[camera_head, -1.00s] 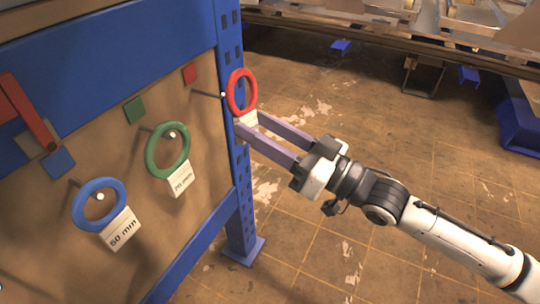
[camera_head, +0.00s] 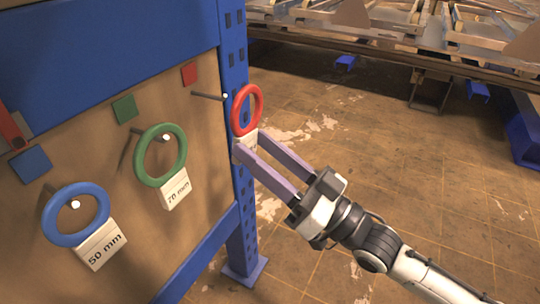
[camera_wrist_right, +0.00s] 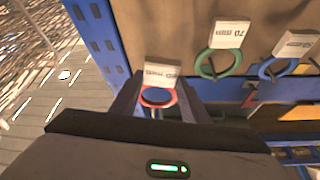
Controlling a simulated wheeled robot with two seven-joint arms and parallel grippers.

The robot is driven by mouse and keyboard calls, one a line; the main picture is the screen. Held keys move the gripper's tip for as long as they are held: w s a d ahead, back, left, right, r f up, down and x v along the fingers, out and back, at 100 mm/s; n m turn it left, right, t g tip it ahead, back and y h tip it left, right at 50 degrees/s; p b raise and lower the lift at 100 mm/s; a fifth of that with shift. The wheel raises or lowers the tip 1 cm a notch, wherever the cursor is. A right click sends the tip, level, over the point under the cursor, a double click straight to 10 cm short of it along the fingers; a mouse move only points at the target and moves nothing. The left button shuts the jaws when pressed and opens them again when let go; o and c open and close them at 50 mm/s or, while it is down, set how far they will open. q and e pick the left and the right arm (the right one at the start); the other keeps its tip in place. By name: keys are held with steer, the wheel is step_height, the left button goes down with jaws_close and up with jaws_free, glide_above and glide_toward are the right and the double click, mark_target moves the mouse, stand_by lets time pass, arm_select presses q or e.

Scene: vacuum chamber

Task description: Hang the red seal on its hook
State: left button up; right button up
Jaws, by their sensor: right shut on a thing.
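The red seal (camera_head: 235,111), a ring with a white tag (camera_head: 243,144), is held upright by my right gripper (camera_head: 248,142), whose fingers are shut on the tag. In the right wrist view the red seal (camera_wrist_right: 171,98) sits between the gripper (camera_wrist_right: 160,84) fingers. A thin hook (camera_head: 208,96) with a white tip sticks out from the board under a red square (camera_head: 189,74). The ring is just right of the tip and slightly lower, apparently apart from it. My left gripper is out of view.
A green ring (camera_head: 141,166) and a blue ring (camera_head: 53,231) hang on hooks on the brown board (camera_head: 130,220), with tags. A blue post (camera_head: 241,225) stands behind the red seal. Floor to the right of the post is open; metal framework (camera_head: 400,50) lies beyond.

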steer(key=shift+w+a+f+b, duration=0.1)
steer(key=shift+w+a+b, duration=0.25)
steer(key=shift+a, duration=0.2)
steer(key=shift+w+a+f+b, duration=0.1)
steer(key=shift+w+a+b, duration=0.1)
steer(key=shift+w+a, duration=0.25)
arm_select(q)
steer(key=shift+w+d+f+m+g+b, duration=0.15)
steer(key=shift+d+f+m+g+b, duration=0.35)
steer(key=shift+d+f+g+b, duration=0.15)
arm_select(e)
steer(key=shift+w+a+f, duration=0.2)
steer(key=shift+w+a, duration=0.3)
steer(key=shift+a, duration=0.4)
steer(key=shift+w+a+f, duration=0.2)
steer(key=shift+w+a, duration=0.3)
steer(key=shift+a, duration=0.35)
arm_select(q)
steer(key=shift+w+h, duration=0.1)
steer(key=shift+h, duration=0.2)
arm_select(e)
steer(key=o, duration=1.1)
steer(key=shift+f, duration=0.1)
